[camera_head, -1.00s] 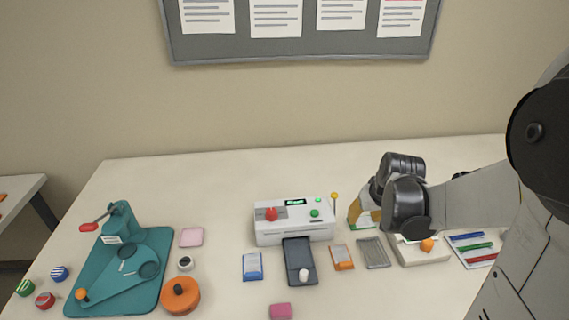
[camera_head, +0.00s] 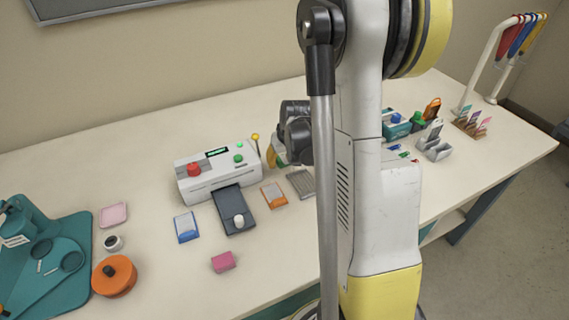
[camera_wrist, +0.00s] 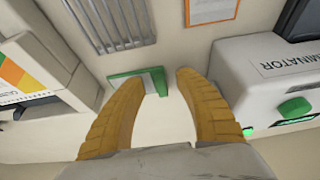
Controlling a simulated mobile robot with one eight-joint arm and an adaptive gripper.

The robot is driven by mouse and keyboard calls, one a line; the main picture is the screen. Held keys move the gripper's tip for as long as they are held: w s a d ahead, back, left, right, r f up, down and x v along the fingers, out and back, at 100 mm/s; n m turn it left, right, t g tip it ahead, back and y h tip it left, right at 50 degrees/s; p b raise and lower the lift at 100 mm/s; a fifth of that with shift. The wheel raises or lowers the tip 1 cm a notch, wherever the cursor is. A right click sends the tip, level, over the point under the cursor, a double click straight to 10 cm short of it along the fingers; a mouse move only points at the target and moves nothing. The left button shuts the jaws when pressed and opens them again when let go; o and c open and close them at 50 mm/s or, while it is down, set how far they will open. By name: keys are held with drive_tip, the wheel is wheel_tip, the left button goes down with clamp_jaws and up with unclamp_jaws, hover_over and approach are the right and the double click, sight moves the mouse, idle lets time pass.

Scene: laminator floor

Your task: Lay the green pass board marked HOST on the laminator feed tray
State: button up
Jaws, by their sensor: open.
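A green-edged board (camera_wrist: 152,76) with a pale face lies on the table between my fingertips in the wrist view; no HOST mark is readable. My gripper (camera_wrist: 158,92) is open, its yellow fingers either side of the board, with no grip visible. In the head view my gripper (camera_head: 278,157) is beside the right end of the white laminator (camera_head: 215,172), partly hidden by my own body. The laminator also shows at right in the wrist view (camera_wrist: 262,90). The dark feed tray (camera_head: 228,199) extends from its front, with a white knob on it.
Blue (camera_head: 186,227) and orange (camera_head: 273,195) boards flank the tray. A slotted metal rack (camera_head: 302,184) is right of the orange one. A pink block (camera_head: 223,262) lies in front. A yellow-balled stalk (camera_head: 255,138) stands by the laminator. My body blocks the centre right.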

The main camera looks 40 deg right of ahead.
drive_tip(key=shift+w+f, duration=0.2)
drive_tip(key=shift+f, duration=0.35)
drive_tip(key=shift+r, duration=0.1)
clamp_jaws()
